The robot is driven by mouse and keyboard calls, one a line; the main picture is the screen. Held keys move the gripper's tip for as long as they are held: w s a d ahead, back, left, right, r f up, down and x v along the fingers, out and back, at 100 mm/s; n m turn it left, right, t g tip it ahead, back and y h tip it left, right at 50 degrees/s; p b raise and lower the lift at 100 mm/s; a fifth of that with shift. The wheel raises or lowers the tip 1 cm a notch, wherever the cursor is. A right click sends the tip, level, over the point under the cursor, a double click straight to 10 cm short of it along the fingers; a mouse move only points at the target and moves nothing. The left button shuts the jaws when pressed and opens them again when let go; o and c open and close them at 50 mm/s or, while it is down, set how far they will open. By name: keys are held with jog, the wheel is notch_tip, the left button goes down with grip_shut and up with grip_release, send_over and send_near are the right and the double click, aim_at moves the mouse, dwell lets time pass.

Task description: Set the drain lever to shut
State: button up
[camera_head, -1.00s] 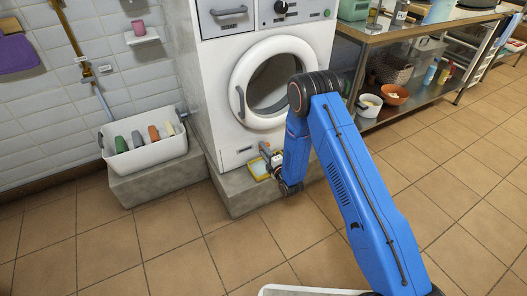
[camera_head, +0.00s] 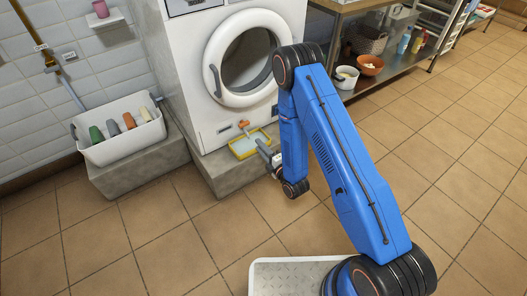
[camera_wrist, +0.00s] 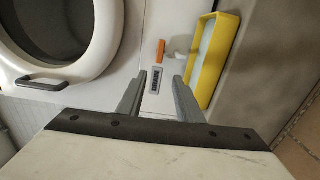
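The drain lever (camera_head: 243,124) has an orange handle and sits low on the front of the white washing machine (camera_head: 185,90). In the wrist view its orange handle (camera_wrist: 161,50) lies beside a pale fitting and a small dark label (camera_wrist: 156,79). The label's text is too small to read.
The yellow tray (camera_head: 267,133) sits on the concrete plinth (camera_head: 222,178) below the lever. The round door (camera_head: 223,92) is above left. Tiled floor in front is clear.

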jog(key=shift+v, duration=1.15)
jog(key=w+d+r+m+g+h, duration=0.1)
jog(key=w+d+r+m+h, duration=0.2)
jog(key=r, duration=0.5)
jog(key=w+d+r+m+g+h, duration=0.1)
jog(key=w+d+r+m, duration=0.25)
jog(key=r, duration=0.35)
jog(key=s+d+r+m+g+h, duration=0.1)
jog(key=s+d+r+m+h, duration=0.15)
jog(key=d+r, duration=0.35)
jog(key=s+d+r+m+g+h, duration=0.1)
jog(key=s+d+r+m, duration=0.25)
jog(key=r, duration=0.45)
jog(key=s+d+r+m+g+h, duration=0.1)
jog(key=s+d+r+m, duration=0.25)
jog(key=s, duration=0.35)
jog(key=s+d+r+m+g+h, duration=0.1)
jog(key=s+d+r+m+g, duration=0.15)
jog(key=s+d+r, duration=0.35)
jog(key=s+d+r+m+g, duration=0.1)
jog(key=s+m, duration=0.2)
jog(key=s, duration=0.9)
jog(key=s+d+r+m+g, duration=0.1)
jog(key=s+r+m, duration=0.1)
jog(key=s, duration=1)
jog(key=shift+s+d+r+m+g, duration=0.15)
jog(key=shift+s+d+m+g, duration=0.2)
jog(key=shift+m, duration=0.4)
